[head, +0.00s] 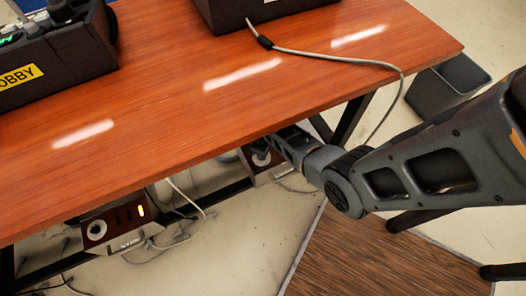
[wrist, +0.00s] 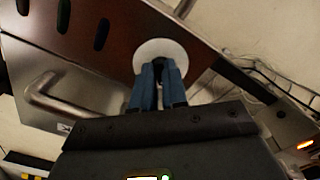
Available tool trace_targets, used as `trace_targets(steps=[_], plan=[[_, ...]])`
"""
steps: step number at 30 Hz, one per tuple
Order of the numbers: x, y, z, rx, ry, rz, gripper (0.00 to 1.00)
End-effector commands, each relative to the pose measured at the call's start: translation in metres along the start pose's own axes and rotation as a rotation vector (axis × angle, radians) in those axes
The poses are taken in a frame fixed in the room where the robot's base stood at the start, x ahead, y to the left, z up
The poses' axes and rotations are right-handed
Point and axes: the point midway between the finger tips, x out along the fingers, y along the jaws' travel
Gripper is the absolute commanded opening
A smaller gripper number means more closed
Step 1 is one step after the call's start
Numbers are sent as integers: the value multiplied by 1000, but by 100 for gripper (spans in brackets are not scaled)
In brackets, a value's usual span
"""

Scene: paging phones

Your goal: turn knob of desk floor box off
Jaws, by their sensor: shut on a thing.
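The desk floor box (head: 277,172) that I am at hangs under the desk, right of the middle in the head view. In the wrist view its red-brown panel (wrist: 135,45) fills the upper left, with dark slots and a metal handle (wrist: 52,100) below. A round white dial plate (wrist: 150,50) sits on the panel. My gripper (wrist: 160,68) is shut on the dark knob (wrist: 158,62) at the plate's middle; the fingers hide most of it. In the head view my gripper (head: 272,148) reaches in under the desk edge, partly hidden. No lit lamp shows on this box.
A second similar box (head: 112,222) with a lit lamp hangs to the left; a box with an orange light (wrist: 298,135) shows at right in the wrist view. The desktop (head: 200,130) overhangs my gripper. Cables, desk legs and a grey bin (head: 450,88) are near.

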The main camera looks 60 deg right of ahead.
Motion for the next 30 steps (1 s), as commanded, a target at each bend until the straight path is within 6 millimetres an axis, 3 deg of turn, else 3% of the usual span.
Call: trace_targets(steps=[22, 23, 30], plan=[[0, 1, -1, -83, 3, 1, 0], [0, 1, -1, -83, 3, 1, 16], [0, 0, -1, -82, 2, 1, 38]])
